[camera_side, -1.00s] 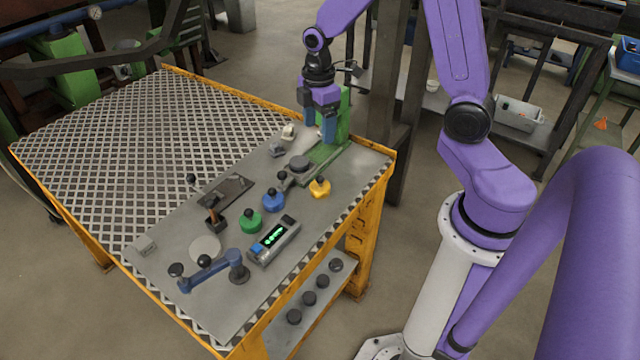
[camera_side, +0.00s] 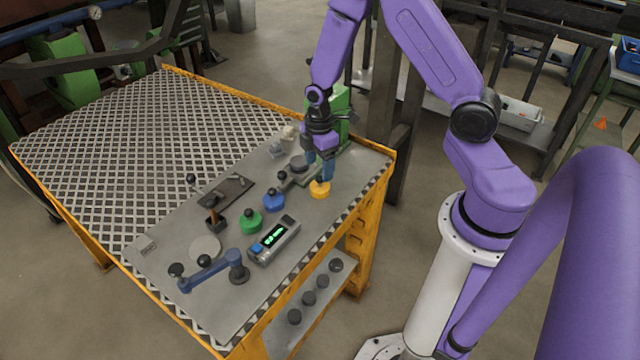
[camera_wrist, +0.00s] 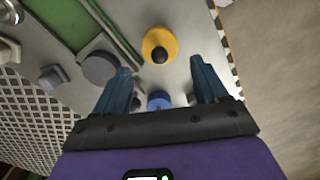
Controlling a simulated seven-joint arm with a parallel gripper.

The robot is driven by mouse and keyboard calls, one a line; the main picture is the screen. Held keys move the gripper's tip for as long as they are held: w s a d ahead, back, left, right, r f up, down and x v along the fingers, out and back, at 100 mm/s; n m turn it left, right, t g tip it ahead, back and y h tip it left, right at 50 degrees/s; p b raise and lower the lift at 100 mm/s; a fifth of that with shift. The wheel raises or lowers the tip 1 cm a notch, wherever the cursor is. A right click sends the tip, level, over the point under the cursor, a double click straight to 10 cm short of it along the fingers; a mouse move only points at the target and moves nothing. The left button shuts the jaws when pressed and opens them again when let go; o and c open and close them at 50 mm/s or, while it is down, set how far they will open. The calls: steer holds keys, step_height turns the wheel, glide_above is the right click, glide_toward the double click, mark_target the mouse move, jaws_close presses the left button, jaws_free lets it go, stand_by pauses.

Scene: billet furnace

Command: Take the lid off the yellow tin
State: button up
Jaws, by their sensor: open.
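The yellow tin (camera_side: 320,190) stands upright on the grey plate near the right edge of the bench. In the wrist view the yellow tin (camera_wrist: 160,45) shows from above, its lid on and a dark knob at its middle. The tin lies a little beyond the fingertips in that view.
A blue tin (camera_side: 274,201) and a green tin (camera_side: 251,222) stand to the left. A grey device with a lit green display (camera_side: 274,240) lies in front. A green machine with a dark round part (camera_side: 299,163) is close behind my gripper. The plate right of the yellow tin is clear.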

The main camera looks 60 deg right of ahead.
mark_target(320, 176)
steer(key=shift+d+f, duration=0.1)
steer(key=shift+f, duration=2.7)
steer(key=c, duration=0.8)
